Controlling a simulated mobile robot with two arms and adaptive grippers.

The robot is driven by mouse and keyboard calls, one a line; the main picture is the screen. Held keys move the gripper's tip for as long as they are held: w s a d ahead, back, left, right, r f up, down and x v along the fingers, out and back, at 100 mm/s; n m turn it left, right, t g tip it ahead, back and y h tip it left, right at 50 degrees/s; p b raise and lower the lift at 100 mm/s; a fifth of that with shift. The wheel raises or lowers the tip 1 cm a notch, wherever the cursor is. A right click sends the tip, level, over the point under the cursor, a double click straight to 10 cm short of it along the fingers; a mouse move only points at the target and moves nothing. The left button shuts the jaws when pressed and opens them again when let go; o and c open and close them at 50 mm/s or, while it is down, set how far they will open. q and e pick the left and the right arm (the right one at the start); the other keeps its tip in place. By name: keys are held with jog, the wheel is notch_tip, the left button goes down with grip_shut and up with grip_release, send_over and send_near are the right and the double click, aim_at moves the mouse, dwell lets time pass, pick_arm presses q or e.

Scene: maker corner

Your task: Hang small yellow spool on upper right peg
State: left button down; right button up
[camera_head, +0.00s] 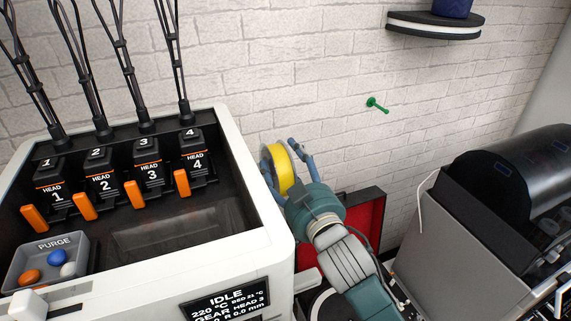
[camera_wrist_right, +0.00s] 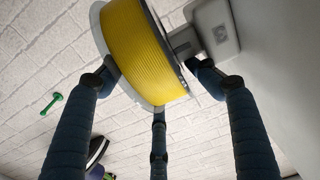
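The small yellow spool (camera_head: 285,168) stands upright at the right side of the printer, against the white brick wall. In the right wrist view the yellow spool (camera_wrist_right: 142,50) sits beside a grey bracket (camera_wrist_right: 212,30), which reaches to its hub. My right gripper (camera_head: 287,155) has its fingers spread around the spool; in the wrist view one fingertip overlaps its left rim, and another is near the bracket, apart from the yellow winding. A green peg (camera_head: 377,105) sticks out of the wall, right of the spool; it also shows in the wrist view (camera_wrist_right: 52,103). My left gripper is out of view.
The white printer (camera_head: 262,215) with several numbered heads fills the left. A red-lined black case (camera_head: 368,215) stands behind my right arm. A grey machine with a black drum (camera_head: 510,175) is at the right. A dark shelf (camera_head: 433,27) is above the peg. The wall around the peg is clear.

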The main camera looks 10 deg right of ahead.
jog(key=shift+s+a+f, duration=0.1)
jog(key=shift+a+f, duration=0.1)
jog(key=shift+f, duration=0.55)
jog(key=shift+s+f, duration=0.1)
jog(key=shift+s, duration=0.15)
jog(key=s+d+r, duration=0.1)
jog(key=s+d, duration=0.1)
jog(key=s, duration=0.9)
jog(key=shift+d+r, duration=0.25)
jog(key=shift+d, duration=0.05)
jog(key=shift+s, duration=0.1)
